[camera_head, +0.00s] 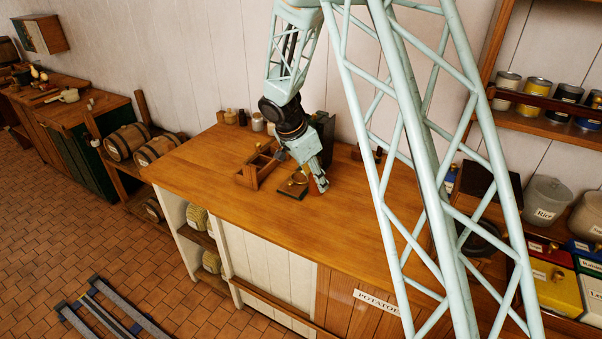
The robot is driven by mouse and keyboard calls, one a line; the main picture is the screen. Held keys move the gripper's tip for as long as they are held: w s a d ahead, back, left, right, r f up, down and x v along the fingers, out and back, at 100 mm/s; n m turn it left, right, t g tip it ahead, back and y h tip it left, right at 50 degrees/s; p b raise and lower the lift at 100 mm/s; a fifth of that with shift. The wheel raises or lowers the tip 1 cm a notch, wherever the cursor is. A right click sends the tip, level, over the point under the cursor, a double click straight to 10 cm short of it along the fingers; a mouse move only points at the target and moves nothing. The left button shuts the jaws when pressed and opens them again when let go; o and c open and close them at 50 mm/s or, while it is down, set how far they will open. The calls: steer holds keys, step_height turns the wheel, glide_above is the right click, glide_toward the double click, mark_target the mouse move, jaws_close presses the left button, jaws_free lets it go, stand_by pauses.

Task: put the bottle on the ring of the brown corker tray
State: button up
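My gripper (318,181) points down over the wooden counter, its pale green fingers low above the top. A small reddish-brown thing (309,186), perhaps the bottle, shows right beside the fingers and is partly hidden by them. I cannot tell whether the fingers hold it. Just left of the gripper a small dark tray (286,193) with a ring-like part (299,178) lies on the counter; it looks like the corker tray, and part of it is covered by the gripper and the thing beside it.
An open wooden crate (248,179) stands left of the tray. Jars (257,122) and a dark box line the wall behind. The counter's left part and front (335,232) are clear. My lattice column crosses the right side.

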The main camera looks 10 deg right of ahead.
steer(key=w, duration=0.5)
steer(key=w+a+f+p, duration=0.1)
steer(key=w, duration=0.4)
steer(key=w+a+p, duration=0.1)
steer(key=w, duration=0.4)
steer(key=shift+w+f, duration=0.2)
steer(key=shift+w, duration=0.05)
steer(key=shift+f, duration=0.1)
steer(key=shift+f+p, duration=0.3)
steer(key=shift+f, duration=1.4)
steer(key=shift+f, duration=0.15)
steer(key=o, duration=1)
steer(key=shift+r, duration=0.2)
steer(key=shift+v, duration=5.95)
steer(key=shift+s, duration=0.1)
